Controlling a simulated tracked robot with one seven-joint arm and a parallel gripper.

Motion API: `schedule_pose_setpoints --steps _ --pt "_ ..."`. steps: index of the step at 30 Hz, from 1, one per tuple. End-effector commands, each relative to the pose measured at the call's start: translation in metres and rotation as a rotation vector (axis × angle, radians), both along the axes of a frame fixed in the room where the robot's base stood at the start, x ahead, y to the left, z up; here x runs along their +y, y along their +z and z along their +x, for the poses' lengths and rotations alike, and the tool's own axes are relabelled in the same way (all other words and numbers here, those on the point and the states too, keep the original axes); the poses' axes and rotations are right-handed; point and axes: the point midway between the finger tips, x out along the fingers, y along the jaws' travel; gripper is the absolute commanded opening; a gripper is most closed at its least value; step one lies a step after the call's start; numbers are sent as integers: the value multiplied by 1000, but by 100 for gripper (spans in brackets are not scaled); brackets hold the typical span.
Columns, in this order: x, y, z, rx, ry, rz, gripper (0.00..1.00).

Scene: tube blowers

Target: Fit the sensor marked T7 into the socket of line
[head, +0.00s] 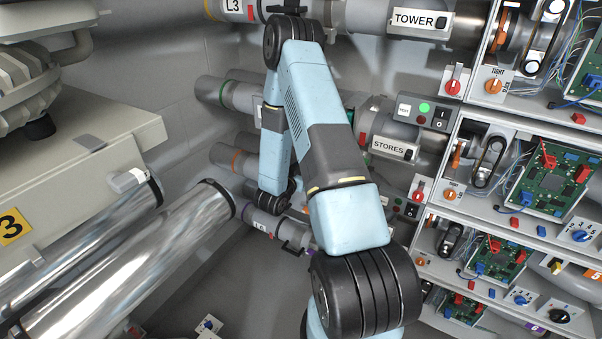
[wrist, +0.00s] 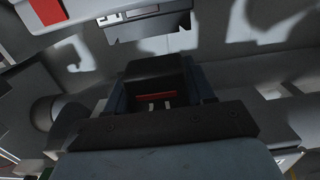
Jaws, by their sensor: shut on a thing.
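My gripper (wrist: 160,98) shows in the wrist view, its dark fingers on either side of a black block (wrist: 154,68) with a red strip inside its near side. It is shut on this block. I see no T7 marking on it, so I cannot tell from its label whether it is the sensor. Beyond the block, a grey bracket-like fitting (wrist: 148,26) with small slots sits on a pale pipe; I cannot tell if it is the socket. A visible gap separates block and fitting. In the head view my arm reaches down to the lower pipes, and the gripper is not clear there.
Pipes run along the wall, with labels L3 (head: 236,6), TOWER (head: 420,22) and STORES (head: 393,148). Shelves of green circuit boards (head: 555,178) and switches stand at right. Shiny metal tubes (head: 130,265) and a beige cabinet (head: 80,180) crowd the left. Grey floor shows low centre.

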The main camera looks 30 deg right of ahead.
Motion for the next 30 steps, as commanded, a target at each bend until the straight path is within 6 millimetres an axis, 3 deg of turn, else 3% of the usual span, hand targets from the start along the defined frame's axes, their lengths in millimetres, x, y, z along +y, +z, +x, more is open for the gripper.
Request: schedule_pose_setpoints --steps 17,30 --pt "-40 1 23 -2 1 -1 22" --pt "-38 -24 23 0 3 0 22"
